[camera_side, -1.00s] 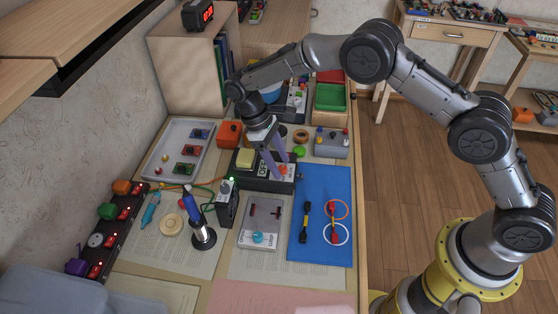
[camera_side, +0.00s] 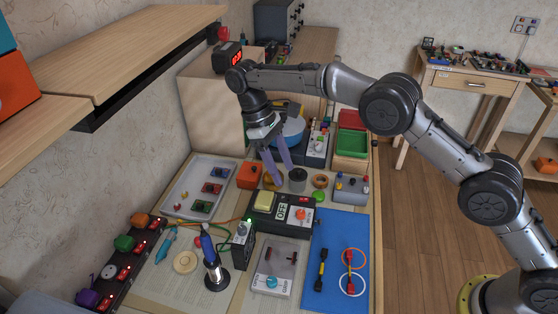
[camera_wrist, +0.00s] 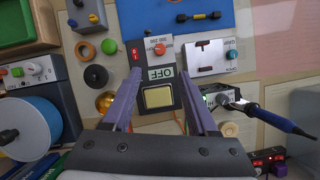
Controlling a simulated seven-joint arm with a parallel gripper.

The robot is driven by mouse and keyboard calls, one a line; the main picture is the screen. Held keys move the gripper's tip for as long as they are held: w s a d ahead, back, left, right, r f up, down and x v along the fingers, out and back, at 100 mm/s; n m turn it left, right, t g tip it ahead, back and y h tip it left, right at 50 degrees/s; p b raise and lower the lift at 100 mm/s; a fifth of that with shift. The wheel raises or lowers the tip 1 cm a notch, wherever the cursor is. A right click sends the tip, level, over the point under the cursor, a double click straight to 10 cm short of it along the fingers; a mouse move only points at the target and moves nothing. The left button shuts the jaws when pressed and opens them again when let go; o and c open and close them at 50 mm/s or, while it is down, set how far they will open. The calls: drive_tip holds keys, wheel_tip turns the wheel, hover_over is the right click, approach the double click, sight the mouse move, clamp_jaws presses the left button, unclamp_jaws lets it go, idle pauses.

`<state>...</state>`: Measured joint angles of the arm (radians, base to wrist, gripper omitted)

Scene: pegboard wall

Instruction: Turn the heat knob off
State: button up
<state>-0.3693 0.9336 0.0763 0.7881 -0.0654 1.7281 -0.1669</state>
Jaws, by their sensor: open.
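My gripper (camera_side: 284,179) is open and empty, above and behind the black box, apart from the knob. In the wrist view its fingers (camera_wrist: 160,75) straddle the button and sign, with the knob beyond the tips.
A small black unit (camera_side: 242,248) with a green light and a knob stands left of the box, beside a blue soldering iron in its stand (camera_side: 212,255). A grey panel (camera_side: 274,268) and blue mat (camera_side: 335,275) lie in front. A blue spool (camera_side: 288,132) stands behind.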

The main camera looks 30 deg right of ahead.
drive_tip(key=shift+v, duration=0.9)
